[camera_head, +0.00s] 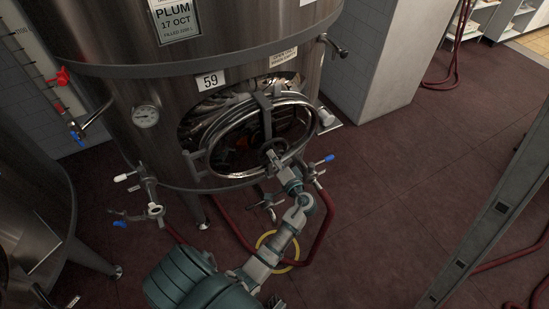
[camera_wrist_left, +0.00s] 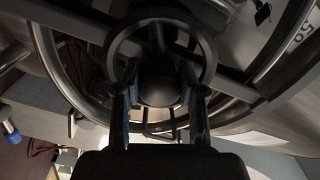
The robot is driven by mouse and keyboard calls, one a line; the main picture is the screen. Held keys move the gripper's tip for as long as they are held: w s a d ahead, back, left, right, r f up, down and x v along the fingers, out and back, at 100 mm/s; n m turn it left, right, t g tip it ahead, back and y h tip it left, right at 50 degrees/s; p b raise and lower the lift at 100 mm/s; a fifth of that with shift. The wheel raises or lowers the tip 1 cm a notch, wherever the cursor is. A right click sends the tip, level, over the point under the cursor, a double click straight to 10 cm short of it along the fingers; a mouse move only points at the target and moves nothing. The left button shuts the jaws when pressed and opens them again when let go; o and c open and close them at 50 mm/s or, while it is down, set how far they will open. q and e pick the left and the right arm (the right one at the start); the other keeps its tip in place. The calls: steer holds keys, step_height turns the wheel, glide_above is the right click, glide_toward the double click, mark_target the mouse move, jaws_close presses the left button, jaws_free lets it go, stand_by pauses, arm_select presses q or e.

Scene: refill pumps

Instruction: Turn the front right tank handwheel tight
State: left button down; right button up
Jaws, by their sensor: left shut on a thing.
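The steel tank numbered 59 (camera_head: 165,105) stands in front of me with an oval manway door (camera_head: 212,160) low on its front. A small dark handwheel (camera_head: 268,150) sits at the door's front on a crossbar. My left gripper (camera_head: 276,163) reaches up to the handwheel from below and is shut on it. In the left wrist view, the handwheel (camera_wrist_left: 112,42) shows as a dark ring with a rounded hub, and the left gripper's fingers (camera_wrist_left: 160,105) lie on either side of the hub. The exact finger contact is too dark to see. My right gripper is out of view.
A dial gauge (camera_head: 145,116) and a white-handled valve (camera_head: 125,177) are left of the door. A blue-handled valve (camera_head: 325,160) sits close to the right of my left arm. A red hose (camera_head: 322,236) runs on the floor. The red-brown floor (camera_head: 410,145) at right is mostly clear.

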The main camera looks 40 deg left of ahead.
arm_select(q)
steer(key=shift+r, duration=0.15)
stand_by(0.3)
steer(key=c, duration=0.8)
jaws_free()
steer(key=shift+w, duration=0.1)
steer(key=shift+o, duration=0.6)
steer(key=shift+w+f, duration=0.1)
steer(key=shift+f, duration=0.1)
steer(key=v, duration=1.2)
steer(key=shift+f, duration=0.1)
